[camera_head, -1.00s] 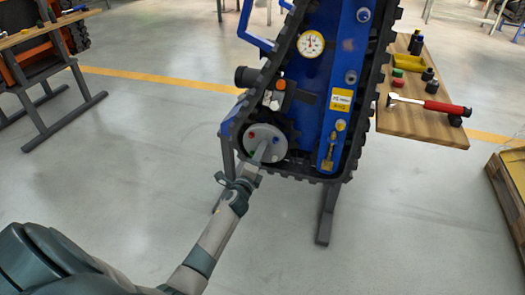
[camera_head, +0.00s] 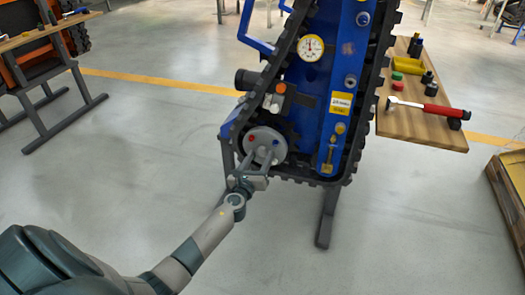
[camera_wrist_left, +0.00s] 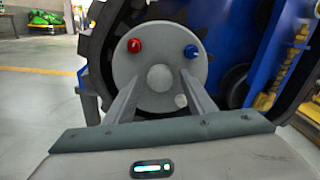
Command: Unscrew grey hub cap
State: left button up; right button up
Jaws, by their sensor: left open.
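A round grey hub disc (camera_head: 256,132) sits at the lower end of the blue tracked carrier (camera_head: 320,85). In the left wrist view the disc (camera_wrist_left: 152,38) carries a red knob (camera_wrist_left: 134,45), a blue knob (camera_wrist_left: 190,51) and a small pale spot (camera_wrist_left: 181,100). A plain grey round cap (camera_wrist_left: 160,78) is at its centre. My left gripper (camera_head: 262,156) is open in front of the disc. Its fingers, also in the left wrist view (camera_wrist_left: 160,73), spread to either side of the central cap; I cannot tell whether they touch it. My right gripper is not in view.
A black track (camera_head: 233,122) runs around the carrier beside the disc. A wooden side table (camera_head: 400,122) at right holds a red-handled tool (camera_head: 443,109) and small parts. Floor is clear around my left arm.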

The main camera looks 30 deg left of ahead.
pick_arm(q)
jog(key=shift+r+m, duration=0.15)
jog(key=shift+m, duration=0.85)
jog(key=shift+m+p, duration=0.3)
jog(key=shift+m, duration=0.2)
jog(key=c, duration=0.8)
jog(key=shift+f+n+b, duration=0.35)
jog(key=shift+n+b, duration=0.3)
jog(key=shift+n, duration=0.45)
jog(key=shift+c, duration=0.2)
jog(key=shift+n+b, duration=0.4)
jog(key=shift+n, duration=0.7)
jog(key=n, duration=0.3)
jog(key=shift+r+n+b, duration=0.15)
jog(key=shift+n+b, duration=0.15)
jog(key=shift+b, duration=0.05)
jog(key=shift+r+n, duration=0.1)
jog(key=shift+n, duration=0.9)
